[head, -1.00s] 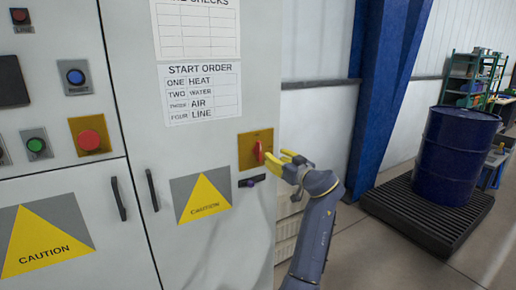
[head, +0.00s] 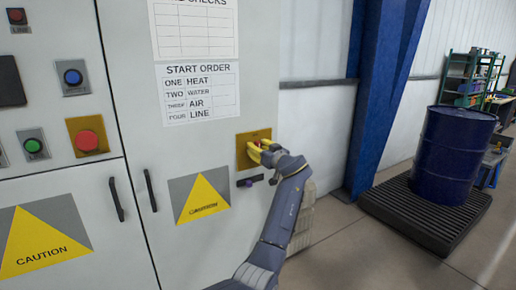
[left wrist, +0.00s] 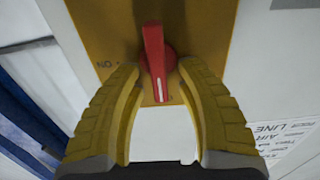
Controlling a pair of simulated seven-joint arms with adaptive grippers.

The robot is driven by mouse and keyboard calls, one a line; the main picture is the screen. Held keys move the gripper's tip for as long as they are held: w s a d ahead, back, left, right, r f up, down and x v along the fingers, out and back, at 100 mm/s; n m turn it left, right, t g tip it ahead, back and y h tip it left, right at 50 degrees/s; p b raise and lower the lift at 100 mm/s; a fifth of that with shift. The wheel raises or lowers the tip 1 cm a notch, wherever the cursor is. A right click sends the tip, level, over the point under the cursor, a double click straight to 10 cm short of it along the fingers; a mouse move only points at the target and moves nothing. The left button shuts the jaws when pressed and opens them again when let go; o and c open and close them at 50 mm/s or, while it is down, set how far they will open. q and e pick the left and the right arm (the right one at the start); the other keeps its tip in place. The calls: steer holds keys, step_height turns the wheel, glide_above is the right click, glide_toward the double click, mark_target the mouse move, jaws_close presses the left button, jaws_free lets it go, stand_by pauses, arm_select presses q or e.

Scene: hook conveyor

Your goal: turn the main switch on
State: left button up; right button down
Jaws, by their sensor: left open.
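The main switch is a red handle (left wrist: 157,62) on a yellow plate (head: 242,156) on the grey cabinet's right side. In the left wrist view the plate (left wrist: 205,18) shows an upside-down ON mark left of the handle. The handle's white-marked end points to the bottom of that picture, not at the mark. My left gripper (head: 257,149) is at the plate and hides most of the switch in the head view. In the left wrist view its yellow fingers (left wrist: 160,72) are open, one on each side of the handle; contact is unclear. My right gripper is out of view.
A small dark latch (head: 250,182) sits just below the plate. A start-order sheet (head: 201,92) and a caution sign (head: 203,200) are on the same door. Other push buttons (head: 88,139) are on the left panel. A blue drum (head: 452,155) stands far right.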

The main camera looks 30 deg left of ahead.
arm_select(q)
steer(key=shift+o, duration=0.2)
jaws_close()
stand_by(0.4)
steer(key=shift+w+d+f+m, duration=0.15)
steer(key=shift+w+f+m, duration=0.15)
steer(key=shift+m, duration=2.65)
steer(key=shift+w+d+f+m, duration=0.15)
steer(key=shift+w+f+m, duration=0.2)
steer(key=shift+m, duration=2.65)
steer(key=shift+w+d+f+m, duration=0.15)
steer(key=shift+w+f+m, duration=0.15)
steer(key=shift+m, duration=2.65)
steer(key=shift+c, duration=0.2)
jaws_free()
